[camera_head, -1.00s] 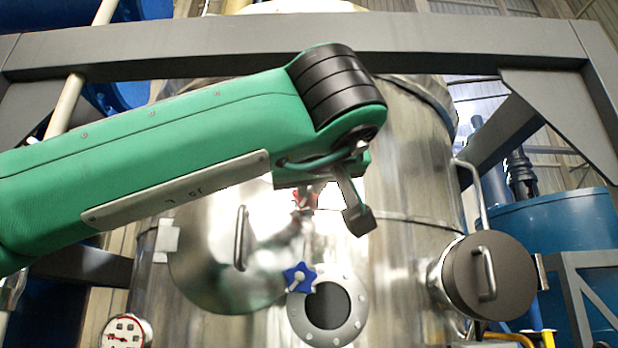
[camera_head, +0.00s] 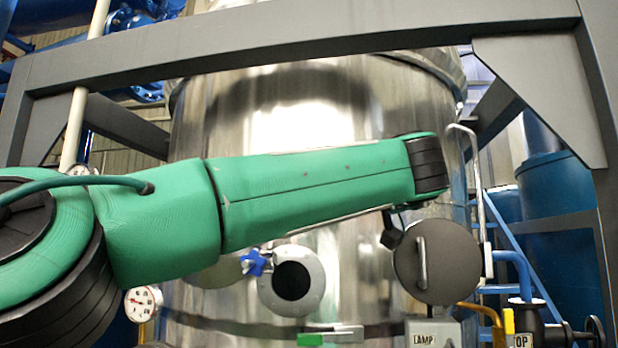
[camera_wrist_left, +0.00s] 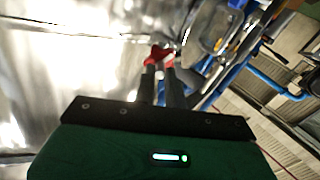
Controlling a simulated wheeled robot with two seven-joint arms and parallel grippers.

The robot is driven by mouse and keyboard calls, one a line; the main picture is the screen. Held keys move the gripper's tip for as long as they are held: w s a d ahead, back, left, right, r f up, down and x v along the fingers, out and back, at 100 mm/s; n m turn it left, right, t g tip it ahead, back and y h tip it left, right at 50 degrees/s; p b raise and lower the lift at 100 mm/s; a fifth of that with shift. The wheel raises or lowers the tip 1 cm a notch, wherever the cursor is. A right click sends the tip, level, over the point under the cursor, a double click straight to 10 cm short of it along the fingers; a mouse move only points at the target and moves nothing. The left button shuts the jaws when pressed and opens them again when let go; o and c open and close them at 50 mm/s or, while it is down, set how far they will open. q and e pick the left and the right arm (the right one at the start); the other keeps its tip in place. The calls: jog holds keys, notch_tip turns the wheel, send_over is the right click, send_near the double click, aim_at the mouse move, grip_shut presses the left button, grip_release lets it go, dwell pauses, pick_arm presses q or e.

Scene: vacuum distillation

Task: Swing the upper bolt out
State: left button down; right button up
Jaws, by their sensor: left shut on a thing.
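My left gripper (camera_head: 391,231) shows in the head view as a small dark piece under the end of my green forearm, left of a round grey lid. In the left wrist view my left gripper (camera_wrist_left: 165,80) is shut on a red knob (camera_wrist_left: 160,53) at its fingertips. The bolt attached to the knob cannot be made out. In the head view the red knob is hidden. A blue star knob (camera_head: 255,263) sits below my forearm, beside a round flanged port (camera_head: 292,281). My forearm hides most of the large round door (camera_head: 217,273).
The round grey lid (camera_head: 437,262) with a bar handle stands close to the right of my left gripper. A steel rail (camera_head: 479,185) rises beside the tank (camera_head: 300,110). A grey frame beam (camera_head: 320,38) crosses above. A lamp box (camera_head: 433,333) stands at the bottom.

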pick_arm(q)
jog(key=shift+w+d+n+g+y, duration=0.45)
jog(key=shift+d+n+g+y, duration=0.05)
jog(key=shift+d+n+y, duration=0.1)
pick_arm(e)
jog(key=shift+w+d, duration=0.25)
jog(key=shift+d, duration=0.4)
pick_arm(q)
jog(key=c, duration=1.5)
grip_release()
jog(key=shift+a, duration=0.1)
pick_arm(e)
jog(key=shift+a, duration=0.1)
jog(key=shift+s+a, duration=0.1)
jog(key=shift+a, duration=0.05)
